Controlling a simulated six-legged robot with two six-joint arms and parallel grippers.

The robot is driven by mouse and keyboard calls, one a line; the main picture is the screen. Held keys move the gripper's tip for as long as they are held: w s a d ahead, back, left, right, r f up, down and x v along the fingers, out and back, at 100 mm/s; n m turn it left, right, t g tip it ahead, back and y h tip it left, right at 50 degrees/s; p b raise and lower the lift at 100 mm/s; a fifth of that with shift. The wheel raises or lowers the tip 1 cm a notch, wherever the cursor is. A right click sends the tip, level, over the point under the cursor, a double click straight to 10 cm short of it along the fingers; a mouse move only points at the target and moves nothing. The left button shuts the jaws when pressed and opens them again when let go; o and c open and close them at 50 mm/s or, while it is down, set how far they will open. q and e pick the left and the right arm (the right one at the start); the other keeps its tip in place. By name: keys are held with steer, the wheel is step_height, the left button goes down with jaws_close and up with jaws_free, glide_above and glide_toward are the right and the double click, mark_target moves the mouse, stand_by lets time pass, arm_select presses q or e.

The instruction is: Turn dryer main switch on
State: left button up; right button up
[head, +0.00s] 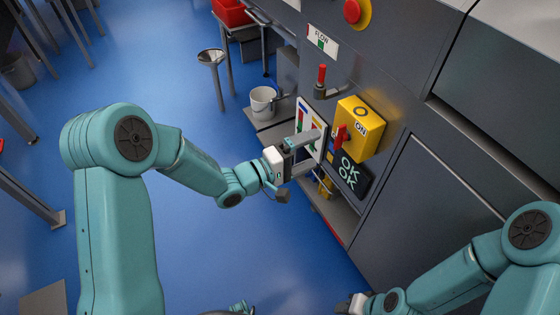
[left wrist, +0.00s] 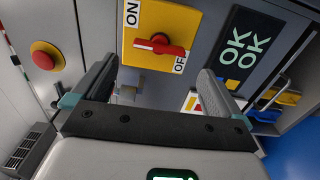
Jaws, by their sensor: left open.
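The dryer main switch is a yellow box (head: 361,117) on the grey machine front, with a red handle (head: 341,136). In the left wrist view the box (left wrist: 147,20) shows an ON label near its upper left corner and an OFF label near its lower right. The red handle (left wrist: 160,45) lies crosswise there, with one end beside the OFF label. My left gripper (head: 312,136) is open and empty, just left of the handle and apart from it. In the left wrist view, its fingers (left wrist: 158,72) point toward the switch. My right gripper's fingers are out of frame.
A dark OK panel (head: 348,173) sits below the switch. A red-topped lever (head: 321,77) and a red emergency button (head: 352,11) are above it. A white bucket (head: 263,102) stands on a low shelf behind. Blue floor (head: 200,245) is open to the left.

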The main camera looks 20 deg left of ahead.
arm_select(q)
steer(key=v, duration=0.9)
